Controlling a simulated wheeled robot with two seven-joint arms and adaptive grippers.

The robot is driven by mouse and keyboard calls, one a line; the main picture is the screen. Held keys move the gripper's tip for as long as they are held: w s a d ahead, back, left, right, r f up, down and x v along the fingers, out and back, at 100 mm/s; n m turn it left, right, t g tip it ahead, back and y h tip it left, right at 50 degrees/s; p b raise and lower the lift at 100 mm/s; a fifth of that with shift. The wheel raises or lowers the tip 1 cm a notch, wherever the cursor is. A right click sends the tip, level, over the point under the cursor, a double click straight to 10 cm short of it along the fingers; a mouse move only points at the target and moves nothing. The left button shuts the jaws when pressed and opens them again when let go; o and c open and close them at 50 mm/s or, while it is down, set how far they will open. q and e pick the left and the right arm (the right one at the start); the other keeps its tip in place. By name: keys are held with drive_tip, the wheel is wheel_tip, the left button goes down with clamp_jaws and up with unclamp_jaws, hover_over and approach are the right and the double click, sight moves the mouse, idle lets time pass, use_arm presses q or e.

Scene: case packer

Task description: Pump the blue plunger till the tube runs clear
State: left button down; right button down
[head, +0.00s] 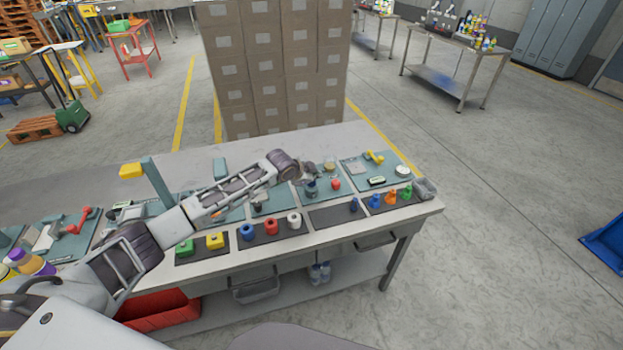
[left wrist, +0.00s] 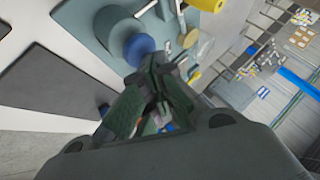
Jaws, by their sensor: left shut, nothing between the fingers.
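The blue plunger (head: 311,188) stands on a teal panel toward the right end of the bench. Its round blue cap shows large in the left wrist view (left wrist: 138,48). My left gripper (head: 309,171) is just above and behind the plunger in the head view. In the left wrist view the gripper's dark fingers (left wrist: 152,85) are shut and empty, close to the cap; I cannot tell if they touch it. The tube and what is in it cannot be made out. My right gripper is not in view.
A red knob (head: 336,184) sits right of the plunger on the same panel. A yellow-handled part (head: 375,157) is on the panel farther right. Blue, red and white rings (head: 271,226) lie on a dark mat in front. Stacked cartons (head: 275,70) stand behind the bench.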

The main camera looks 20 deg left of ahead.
sight(314, 183)
use_arm(q)
drive_tip(key=shift+s+f, duration=0.1)
drive_tip(key=shift+f, duration=0.2)
idle(0.4)
drive_tip(key=shift+r, duration=0.1)
drive_tip(key=shift+r+p, duration=1.3)
drive_tip(key=shift+p, duration=0.2)
drive_tip(key=shift+r+p, duration=0.35)
drive_tip(key=shift+r, duration=0.05)
drive_tip(key=shift+r+p, duration=0.8)
drive_tip(key=shift+r, duration=1.7)
